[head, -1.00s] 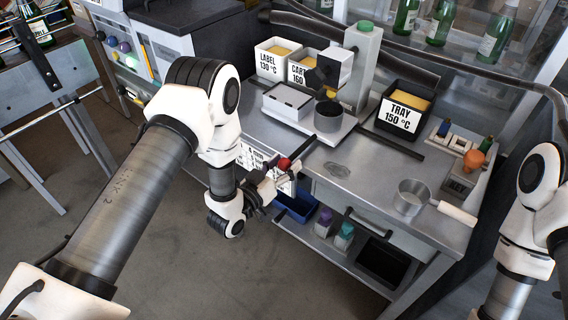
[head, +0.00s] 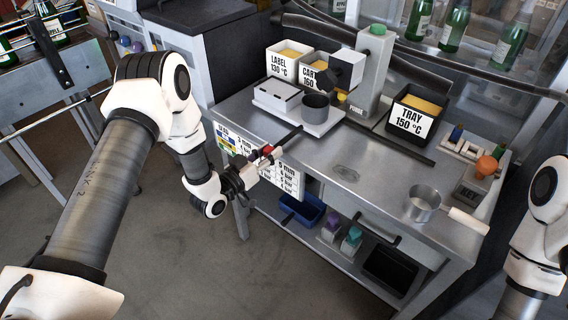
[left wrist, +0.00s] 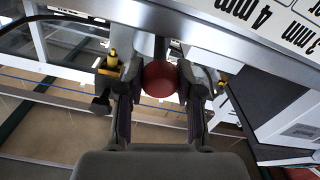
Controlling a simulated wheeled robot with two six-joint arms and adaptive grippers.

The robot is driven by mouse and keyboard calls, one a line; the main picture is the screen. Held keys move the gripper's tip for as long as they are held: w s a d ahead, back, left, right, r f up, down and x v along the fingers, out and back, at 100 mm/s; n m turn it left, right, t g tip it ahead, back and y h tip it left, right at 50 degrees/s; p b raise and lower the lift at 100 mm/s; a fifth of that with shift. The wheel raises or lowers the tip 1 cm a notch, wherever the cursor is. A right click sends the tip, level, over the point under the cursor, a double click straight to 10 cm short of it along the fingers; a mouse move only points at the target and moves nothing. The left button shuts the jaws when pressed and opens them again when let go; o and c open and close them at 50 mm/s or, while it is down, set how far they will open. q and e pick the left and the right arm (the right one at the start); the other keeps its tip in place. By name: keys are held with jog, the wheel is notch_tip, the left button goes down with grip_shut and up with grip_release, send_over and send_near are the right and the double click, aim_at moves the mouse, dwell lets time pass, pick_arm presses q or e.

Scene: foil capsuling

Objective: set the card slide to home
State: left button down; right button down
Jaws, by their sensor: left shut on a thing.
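A red knob (head: 267,150) sits on the end of a dark rod (head: 288,137) at the bench's front edge. The rod reaches toward a white sliding plate (head: 322,126), which carries a white box (head: 277,97) and a grey pot (head: 315,106). My left gripper (head: 258,161) is shut on the red knob. In the left wrist view the knob (left wrist: 160,79) lies between the two fingers of that gripper (left wrist: 161,88). A panel with millimetre markings (head: 284,178) hangs on the bench front beside the gripper. My right gripper is out of view.
A tower (head: 372,75) stands behind the plate. The label bin (head: 287,62), the card bin (head: 312,76) and the tray bin (head: 408,121) stand along the bench. A saucepan (head: 422,205) is at the right. The bench front between is mostly clear.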

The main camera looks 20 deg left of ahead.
pick_arm(q)
jog(key=w+a, duration=0.3)
jog(key=a, duration=0.4)
jog(key=shift+a+b, duration=0.35)
jog(key=shift+b, duration=0.1)
jog(key=shift+r, duration=0.15)
jog(key=c, duration=0.7)
grip_release()
jog(key=shift+c, duration=0.2)
jog(key=shift+a+f, duration=0.15)
jog(key=shift+f, duration=0.05)
jog(key=shift+s, duration=0.1)
jog(key=v, duration=1.1)
jog(key=shift+s+a, duration=0.15)
jog(key=shift+s, duration=0.25)
